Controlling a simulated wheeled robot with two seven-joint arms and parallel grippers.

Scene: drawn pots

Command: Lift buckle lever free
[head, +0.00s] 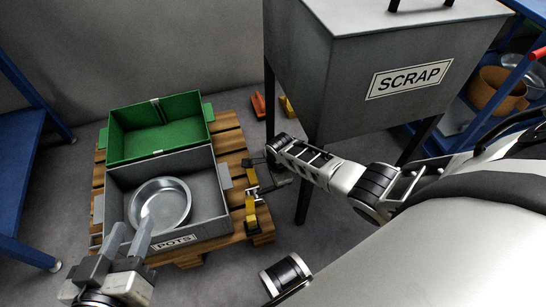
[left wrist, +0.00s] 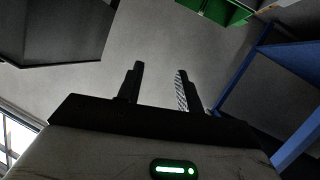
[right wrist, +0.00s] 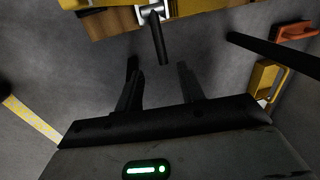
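The buckle lever (right wrist: 158,40) is a short dark bar rising from a bright metal bracket (right wrist: 152,13) in the right wrist view. In the head view the bracket (head: 253,190) sits at the right edge of the pallet. My right gripper (right wrist: 157,68) is open and empty; the lever's free end shows between its fingertips. I cannot tell whether they are level with it in depth. The right gripper (head: 269,171) is small and dark in the head view. My left gripper (head: 130,236) is open and empty in front of the grey crate (head: 217,205); its fingers also show in the left wrist view (left wrist: 158,70).
A green crate (head: 205,131) and the grey POTS crate holding a metal pan (head: 160,203) stand on a wooden pallet (head: 232,142). The grey SCRAP bin (head: 345,80) stands on legs beside my right arm. Blue shelving (head: 20,150) is at left.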

